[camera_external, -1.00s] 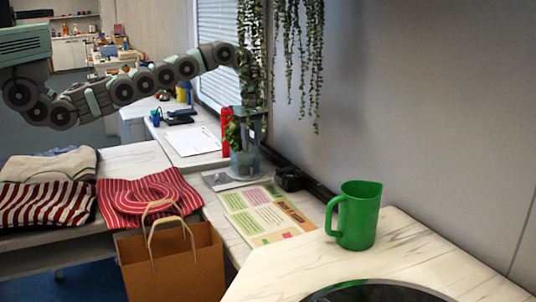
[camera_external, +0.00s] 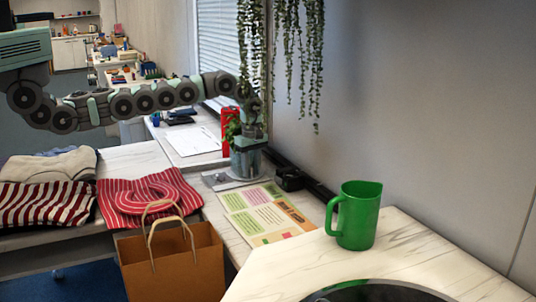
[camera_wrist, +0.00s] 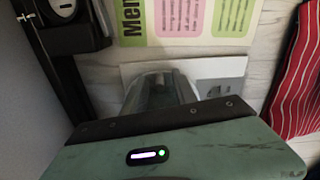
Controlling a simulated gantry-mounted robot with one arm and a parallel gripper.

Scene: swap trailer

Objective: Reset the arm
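My gripper (camera_external: 246,168) points down at the end of my arm (camera_external: 150,98), low over the far counter near the wall. In the wrist view its green body fills the bottom, and grey finger-like shapes (camera_wrist: 160,90) show above its dark edge. These are dim and blurred, so I cannot tell whether the gripper is open or shut. No held object stands out clearly. A white card with a grey picture (camera_wrist: 215,75) lies below it.
A menu sheet (camera_external: 265,215) and a black device (camera_external: 289,178) lie close by. A green mug (camera_external: 357,218) stands on the near counter. A paper bag (camera_external: 175,265) and folded striped clothes (camera_external: 150,195) are left. Hanging plants (camera_external: 300,60) are near my wrist.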

